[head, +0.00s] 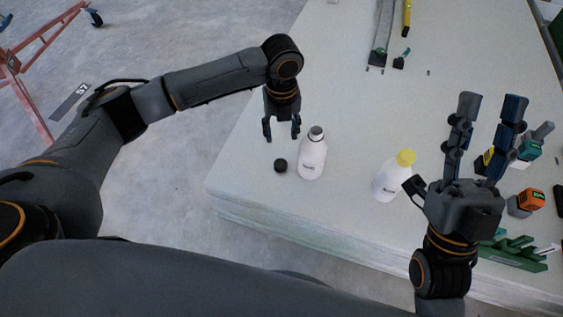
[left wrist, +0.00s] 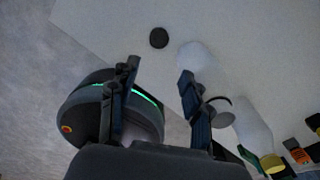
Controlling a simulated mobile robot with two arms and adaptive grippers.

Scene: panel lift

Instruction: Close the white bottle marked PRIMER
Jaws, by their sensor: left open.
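A white bottle (head: 312,160) with a dark, grey-topped neck stands upright on the pale table. A second white bottle (head: 389,181) with a yellow cap stands to its right. Their labels are too small to read. A loose black cap (head: 280,166) lies left of the first bottle; it also shows in the left wrist view (left wrist: 159,38). My left gripper (head: 282,133) is open and empty, pointing down, above and beyond the cap in the head view, just left of the first bottle's neck. My right gripper (head: 491,100) is open and empty over the table's right side.
An orange-and-grey tool (head: 530,200), a teal tool (head: 529,150) and a green rack (head: 515,254) lie at the right. A yellow level (head: 407,18) and a grey strip-like tool (head: 382,40) lie at the far side. The table's middle is clear; its left edge is near the cap.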

